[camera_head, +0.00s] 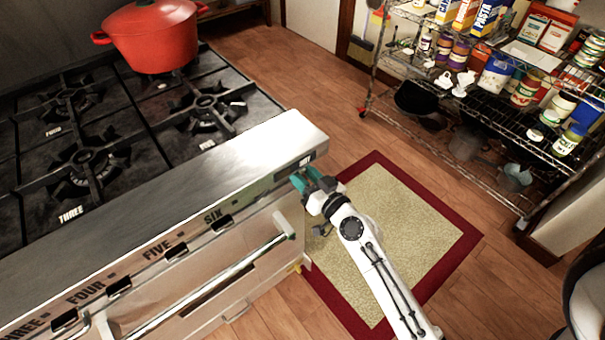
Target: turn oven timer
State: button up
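The oven range (190,190) fills the left side, with a steel front ledge and a panel of black knobs labelled THREE to SIX. At the panel's right end is a small dark display-like strip (290,168), partly beside my gripper; I cannot make out a separate timer knob. My gripper (299,180) has teal fingertips and is at the right end of the panel, touching it or very close. Whether the fingers are open, shut or holding something is too small to tell, and they may hide the timer.
A red pot (155,38) stands on the back burner. The oven door handle (215,283) sticks out below the panel. A red-bordered mat (405,225) lies on the wooden floor. A wire shelf (480,110) with packages and jars stands at the upper right.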

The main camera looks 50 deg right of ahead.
jog(key=m, duration=1.2)
jog(key=shift+m+p, duration=0.4)
dwell(0.3)
